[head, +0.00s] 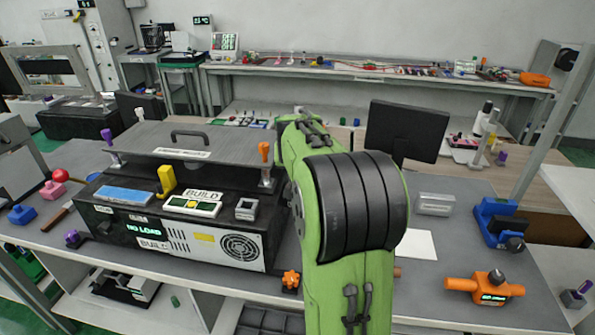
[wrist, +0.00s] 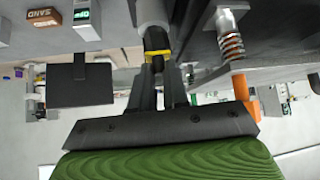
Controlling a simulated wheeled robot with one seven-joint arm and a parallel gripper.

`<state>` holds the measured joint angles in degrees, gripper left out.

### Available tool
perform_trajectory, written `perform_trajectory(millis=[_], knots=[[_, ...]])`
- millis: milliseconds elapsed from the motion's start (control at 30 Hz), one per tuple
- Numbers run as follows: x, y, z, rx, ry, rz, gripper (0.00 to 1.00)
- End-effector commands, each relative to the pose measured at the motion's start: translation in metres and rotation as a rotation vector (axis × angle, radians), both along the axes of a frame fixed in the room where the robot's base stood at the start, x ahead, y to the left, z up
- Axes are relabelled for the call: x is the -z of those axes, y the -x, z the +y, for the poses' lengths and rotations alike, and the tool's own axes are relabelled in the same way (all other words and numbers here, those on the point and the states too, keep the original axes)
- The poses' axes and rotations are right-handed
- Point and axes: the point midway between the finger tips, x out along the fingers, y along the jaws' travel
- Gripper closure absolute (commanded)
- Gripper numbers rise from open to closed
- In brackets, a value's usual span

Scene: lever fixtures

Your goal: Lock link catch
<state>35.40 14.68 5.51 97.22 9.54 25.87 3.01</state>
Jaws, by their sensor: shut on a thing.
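I cannot tell for certain which fixture is the link catch. In the wrist view my gripper (wrist: 167,75) is shut on a dark, narrow part with a yellow band (wrist: 157,54), just below a pale grey cylinder (wrist: 153,14). The fingers hide much of this part. An orange handle (wrist: 243,95) and a coiled spring (wrist: 231,45) stand to its right, apart from the fingers. My arm hides my gripper there.
A grey lid plate with a black handle (head: 189,133) tops the box, with a yellow lever (head: 165,178) in front. An orange valve-like fixture (head: 484,288) and a blue clamp (head: 498,222) stand at the right. A dark monitor (head: 405,130) stands behind my arm.

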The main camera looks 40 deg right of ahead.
Motion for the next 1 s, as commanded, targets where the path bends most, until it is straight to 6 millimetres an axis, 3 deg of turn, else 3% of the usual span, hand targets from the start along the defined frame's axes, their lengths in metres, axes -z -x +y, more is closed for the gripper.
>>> perform_trajectory(millis=[233, 267, 400, 800, 1000], knots=[[0.002, 0.001, 0.001, -0.001, -0.006, 0.009, 1.00], [0.002, 0.001, 0.001, -0.001, -0.007, 0.010, 0.83], [0.003, 0.001, 0.001, -0.001, -0.008, 0.011, 0.61], [0.000, 0.001, 0.002, -0.002, -0.006, 0.008, 0.60], [-0.029, 0.018, 0.017, -0.002, -0.002, 0.003, 0.60]])
